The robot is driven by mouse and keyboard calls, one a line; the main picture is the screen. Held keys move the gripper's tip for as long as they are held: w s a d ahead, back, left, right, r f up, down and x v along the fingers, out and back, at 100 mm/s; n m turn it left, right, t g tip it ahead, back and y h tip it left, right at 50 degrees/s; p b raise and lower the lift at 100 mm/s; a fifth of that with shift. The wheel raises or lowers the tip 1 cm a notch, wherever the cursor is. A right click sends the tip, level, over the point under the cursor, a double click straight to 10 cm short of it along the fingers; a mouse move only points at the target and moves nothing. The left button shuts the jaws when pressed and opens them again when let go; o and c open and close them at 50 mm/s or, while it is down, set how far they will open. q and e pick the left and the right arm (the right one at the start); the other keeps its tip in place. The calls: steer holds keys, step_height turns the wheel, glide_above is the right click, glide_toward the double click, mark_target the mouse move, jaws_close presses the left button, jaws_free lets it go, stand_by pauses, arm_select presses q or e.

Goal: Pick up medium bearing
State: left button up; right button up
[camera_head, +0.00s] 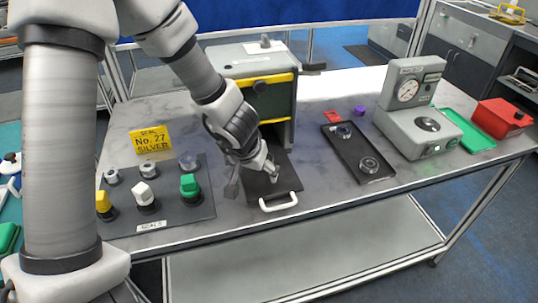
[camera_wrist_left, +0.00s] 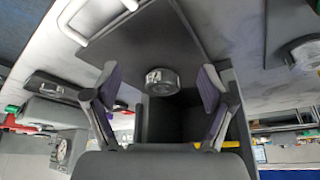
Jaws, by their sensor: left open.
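A short round metal piece (camera_wrist_left: 161,81), which looks like a bearing, sits on a dark plate (camera_wrist_left: 195,35) with a white handle in the left wrist view. It lies between the spread fingers of my left gripper (camera_wrist_left: 158,82), with a gap on both sides. In the head view my left gripper (camera_head: 254,179) hangs open over the dark plate (camera_head: 285,184), and the piece is mostly hidden there. A black tray (camera_head: 357,148) to the right holds a large round ring (camera_head: 369,165) and a smaller round piece (camera_head: 344,131). My right gripper is not in view.
A green-grey box with yellow trim (camera_head: 268,85) stands behind the plate. A seal board (camera_head: 180,212) with several knobs lies left. A dial gauge device (camera_head: 418,125), green tray (camera_head: 470,132) and red box (camera_head: 503,120) stand right. The table front edge runs close before the plate.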

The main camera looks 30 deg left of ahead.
arm_select(q)
steer(key=w+p, duration=0.1)
steer(key=w+a, duration=0.1)
steer(key=w, duration=0.1)
steer(key=w+a+p, duration=0.1)
steer(key=w, duration=0.1)
steer(key=shift+r+p, duration=0.15)
steer(key=shift+p, duration=0.15)
steer(key=shift+b+x, duration=0.65)
steer(key=shift+x, duration=0.45)
steer(key=shift+w+r, duration=0.1)
steer(key=shift+w, duration=0.15)
steer(key=shift+d, duration=0.1)
steer(key=c, duration=1.3)
